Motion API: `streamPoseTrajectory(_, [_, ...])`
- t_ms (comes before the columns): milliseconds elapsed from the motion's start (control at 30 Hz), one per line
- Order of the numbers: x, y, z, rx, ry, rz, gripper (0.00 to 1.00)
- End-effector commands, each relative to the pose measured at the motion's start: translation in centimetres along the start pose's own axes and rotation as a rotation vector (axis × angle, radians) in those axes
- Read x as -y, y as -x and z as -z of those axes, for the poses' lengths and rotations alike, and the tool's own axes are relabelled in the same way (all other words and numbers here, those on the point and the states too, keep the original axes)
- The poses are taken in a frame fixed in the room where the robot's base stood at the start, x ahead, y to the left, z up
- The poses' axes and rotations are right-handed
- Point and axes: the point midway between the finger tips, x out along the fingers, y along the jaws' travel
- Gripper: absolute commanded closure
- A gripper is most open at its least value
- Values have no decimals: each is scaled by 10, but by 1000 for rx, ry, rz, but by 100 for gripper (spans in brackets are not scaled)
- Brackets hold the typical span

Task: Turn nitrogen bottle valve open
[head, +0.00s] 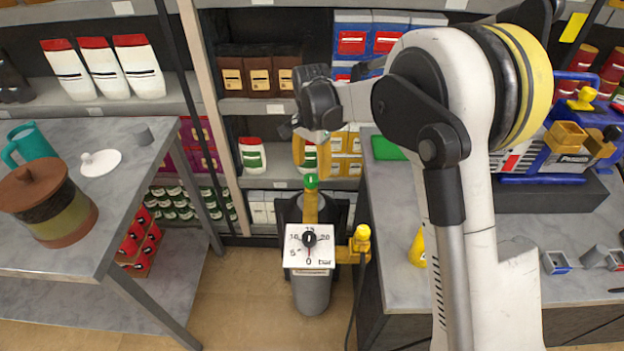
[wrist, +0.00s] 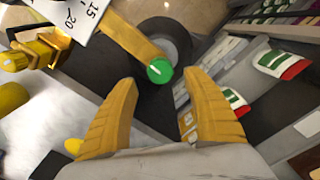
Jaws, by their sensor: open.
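The nitrogen bottle (head: 312,290) stands on the floor between the two counters, with a white gauge (head: 309,245) on its front. Its green valve knob (head: 311,181) sits on top of a yellow stem (head: 310,205). In the wrist view the green knob (wrist: 159,71) lies ahead of my fingertips, near the middle between them. My gripper (wrist: 163,80) is open and empty, with its yellow fingers on either side of a clear gap. In the head view my gripper (head: 311,160) hangs just above the knob. Whether a finger touches the knob cannot be told.
A yellow fitting (head: 360,243) sticks out to the right of the gauge, with a dark hose hanging by it. The left counter (head: 130,215) holds a brown pot and a teal mug. The right counter (head: 395,270) holds a blue and yellow machine. Stocked shelves stand behind.

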Motion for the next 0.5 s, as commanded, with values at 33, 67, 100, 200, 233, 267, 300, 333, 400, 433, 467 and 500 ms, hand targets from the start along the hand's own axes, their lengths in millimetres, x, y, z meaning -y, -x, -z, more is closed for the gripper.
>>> streamPoseTrajectory(33, [0,-14,0,0,0,0,41])
streamPoseTrajectory(67, [0,-19,0,0,0,0,41])
streamPoseTrajectory(100, [0,-25,0,0,0,0,41])
streamPoseTrajectory(200, [0,-38,0,0,0,0,41])
streamPoseTrajectory(233, [0,-40,0,0,0,0,41])
streamPoseTrajectory(267, [0,-42,0,0,0,0,41])
streamPoseTrajectory(300, [0,-45,0,0,0,0,41])
streamPoseTrajectory(333, [0,-46,0,0,0,0,41])
streamPoseTrajectory(400, [0,-47,0,0,0,0,41])
streamPoseTrajectory(433, [0,-48,0,0,0,1,41])
streamPoseTrajectory(467, [0,-48,0,0,0,1,41])
streamPoseTrajectory(500, [0,-47,0,0,0,1,41])
